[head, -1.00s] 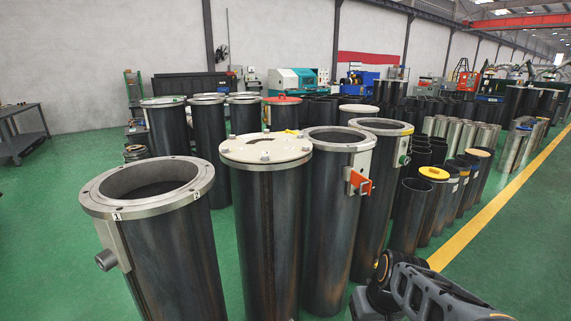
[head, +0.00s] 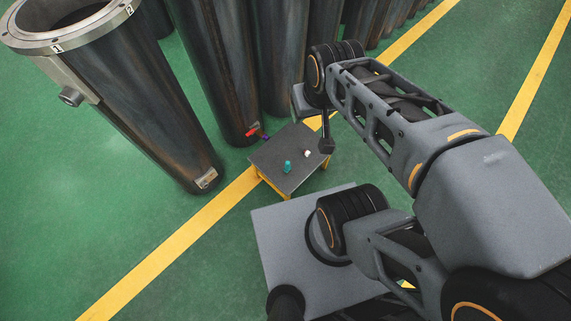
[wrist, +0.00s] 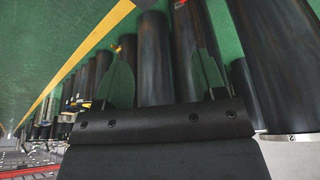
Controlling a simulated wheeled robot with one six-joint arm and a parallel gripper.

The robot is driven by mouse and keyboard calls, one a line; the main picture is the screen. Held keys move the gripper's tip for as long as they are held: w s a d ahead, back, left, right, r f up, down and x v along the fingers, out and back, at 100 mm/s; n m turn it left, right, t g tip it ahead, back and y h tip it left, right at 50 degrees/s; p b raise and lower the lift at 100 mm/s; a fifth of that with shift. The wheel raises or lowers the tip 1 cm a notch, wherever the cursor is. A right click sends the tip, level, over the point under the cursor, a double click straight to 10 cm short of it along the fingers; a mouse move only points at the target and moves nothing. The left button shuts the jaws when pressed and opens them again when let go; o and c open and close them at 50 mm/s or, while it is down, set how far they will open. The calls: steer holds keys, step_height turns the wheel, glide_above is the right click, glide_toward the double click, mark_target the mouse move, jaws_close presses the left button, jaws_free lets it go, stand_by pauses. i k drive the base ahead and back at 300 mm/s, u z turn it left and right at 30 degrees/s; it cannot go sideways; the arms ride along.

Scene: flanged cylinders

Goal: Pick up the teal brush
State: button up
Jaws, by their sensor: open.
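The teal brush (head: 287,166) appears in the head view as a small teal object on a low dark-topped table (head: 277,180). It is too small there to make out bristles or handle. My gripper (wrist: 160,52) shows in the wrist view with its two fingers apart and nothing held between them. In the head view my arm's end hangs beyond and right of the teal brush, apart from it. The wrist view looks toward the cylinders and does not show the brush.
A small white and reddish item (head: 307,153) lies on the table, right of the brush. A red item (head: 252,132) and a blue one are by the table's far edge. Tall dark cylinders (head: 205,60) stand close behind. Green floor (head: 120,225) is free at left.

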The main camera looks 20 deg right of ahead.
mark_target(287, 169)
steer(key=u, duration=0.75)
steer(key=k, duration=1.2)
steer(key=z, duration=0.75)
steer(key=i, duration=0.4)
